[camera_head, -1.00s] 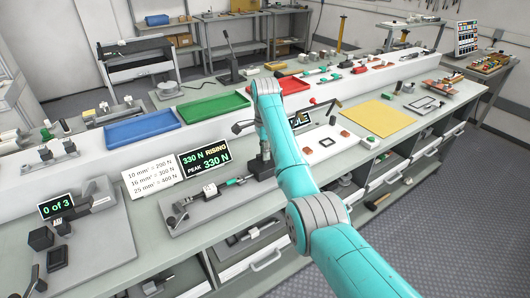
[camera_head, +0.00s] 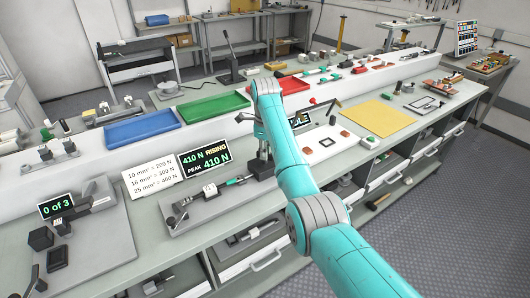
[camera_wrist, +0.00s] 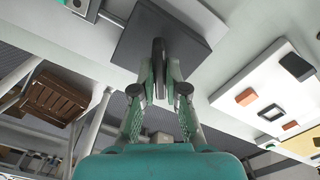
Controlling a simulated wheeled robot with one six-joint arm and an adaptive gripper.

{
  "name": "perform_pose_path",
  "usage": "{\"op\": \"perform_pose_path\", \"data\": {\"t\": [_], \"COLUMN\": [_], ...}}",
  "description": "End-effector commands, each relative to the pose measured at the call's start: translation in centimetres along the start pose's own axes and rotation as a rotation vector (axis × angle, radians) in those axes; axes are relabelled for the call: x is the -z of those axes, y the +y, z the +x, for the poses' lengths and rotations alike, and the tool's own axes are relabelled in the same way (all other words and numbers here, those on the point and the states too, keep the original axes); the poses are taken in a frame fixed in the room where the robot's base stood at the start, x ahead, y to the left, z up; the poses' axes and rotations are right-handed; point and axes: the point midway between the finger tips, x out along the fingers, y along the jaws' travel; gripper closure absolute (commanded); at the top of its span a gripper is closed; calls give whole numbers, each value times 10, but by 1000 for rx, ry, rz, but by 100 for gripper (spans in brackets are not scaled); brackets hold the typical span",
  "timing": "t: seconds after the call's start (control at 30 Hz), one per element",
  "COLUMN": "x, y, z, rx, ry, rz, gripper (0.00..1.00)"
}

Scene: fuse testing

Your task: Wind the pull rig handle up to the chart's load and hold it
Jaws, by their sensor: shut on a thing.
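The pull rig (camera_head: 188,222) lies on the bench, with a small white-topped clamp (camera_head: 210,189) and a green-sleeved rod on its grey plate. Its display (camera_head: 204,158) reads 410 N RISING, PEAK 410 N. The chart (camera_head: 150,180) beside it lists 10 mm² = 200 N, 16 mm² = 300 N and 25 mm² = 400 N. In the wrist view my gripper (camera_wrist: 160,70) is shut on the dark handle (camera_wrist: 159,48), above a dark block. In the head view my arm partly hides the gripper and the handle end of the rig.
A counter display (camera_head: 56,206) reads 0 of 3 at the left. Blue (camera_head: 140,129), green (camera_head: 212,107) and red trays line the raised ledge behind. A white board with small blocks (camera_head: 326,142) and a yellow mat (camera_head: 377,117) lie to the right.

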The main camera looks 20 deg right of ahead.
Motion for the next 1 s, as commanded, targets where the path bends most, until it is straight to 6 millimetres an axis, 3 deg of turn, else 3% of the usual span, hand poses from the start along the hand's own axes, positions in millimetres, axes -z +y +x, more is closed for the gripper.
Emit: {"op": "perform_pose_path", "data": {"t": [0.57,0.6,0.67,1.0], "x": [-1,-1,0,0], "y": [0,0,0,0], "z": [0,0,0,0], "rx": [1,1,1,0], "ry": [-1,-1,-1,0], "rz": [32,32,32,32], "gripper": [100,80,65,62]}}
